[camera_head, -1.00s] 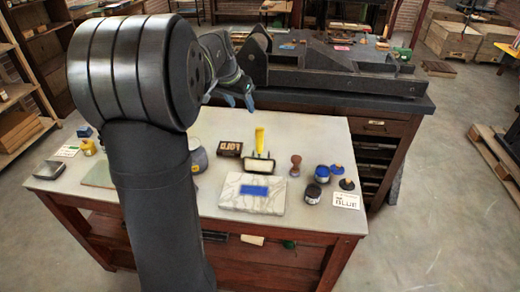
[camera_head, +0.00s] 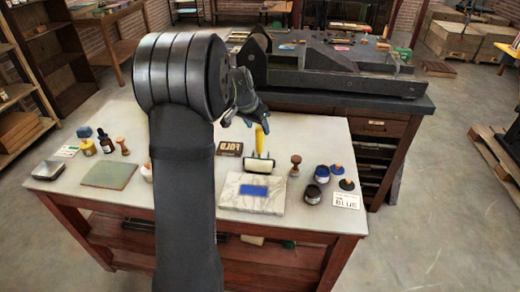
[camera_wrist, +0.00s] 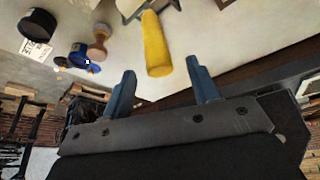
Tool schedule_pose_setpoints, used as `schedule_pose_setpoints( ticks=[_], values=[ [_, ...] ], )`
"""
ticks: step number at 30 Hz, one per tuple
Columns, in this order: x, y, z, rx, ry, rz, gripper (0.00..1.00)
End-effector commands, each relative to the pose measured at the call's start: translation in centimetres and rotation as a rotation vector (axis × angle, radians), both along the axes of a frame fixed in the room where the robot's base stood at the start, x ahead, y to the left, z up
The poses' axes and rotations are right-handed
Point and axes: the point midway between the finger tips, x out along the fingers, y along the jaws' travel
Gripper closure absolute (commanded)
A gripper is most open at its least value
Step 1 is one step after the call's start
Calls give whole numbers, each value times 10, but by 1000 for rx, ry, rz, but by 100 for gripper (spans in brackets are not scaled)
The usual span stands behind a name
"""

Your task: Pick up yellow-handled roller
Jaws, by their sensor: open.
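The yellow-handled roller (camera_head: 259,142) rests on the table behind the marble slab, its pale roller toward the slab and its yellow handle pointing away. In the wrist view its handle (camera_wrist: 157,48) shows large, just beyond the gap between my fingertips. My gripper (camera_head: 248,118) is above the table, close to the handle's end in the head view. Its two blue fingers (camera_wrist: 158,78) are apart with nothing between them. Part of the roller's frame is cut off at the top of the wrist view.
A marble slab (camera_head: 230,199) with a blue ink patch lies in front. A dark lettered block (camera_head: 230,149) is left of the roller; a wooden-handled stamp (camera_head: 295,165) and ink jars (camera_head: 322,174) are right. A heavy press (camera_head: 340,72) stands behind the table.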

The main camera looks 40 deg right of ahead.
Motion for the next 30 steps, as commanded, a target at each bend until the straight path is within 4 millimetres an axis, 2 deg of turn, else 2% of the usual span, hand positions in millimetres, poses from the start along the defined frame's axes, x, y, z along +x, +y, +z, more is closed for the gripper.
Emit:
schedule_pose_setpoints(
  ticks=[7,15,17,22,23,30],
  values=[
    [1,-11,-36,3,1,0,45],
    [2,-14,-41,0,-2,1,45],
    [2,-14,-41,0,-2,2,55],
    [2,-14,-41,0,-1,1,88],
    [2,-14,-41,0,-1,1,91],
    [2,-14,-40,-1,-2,1,91]
  ],
)
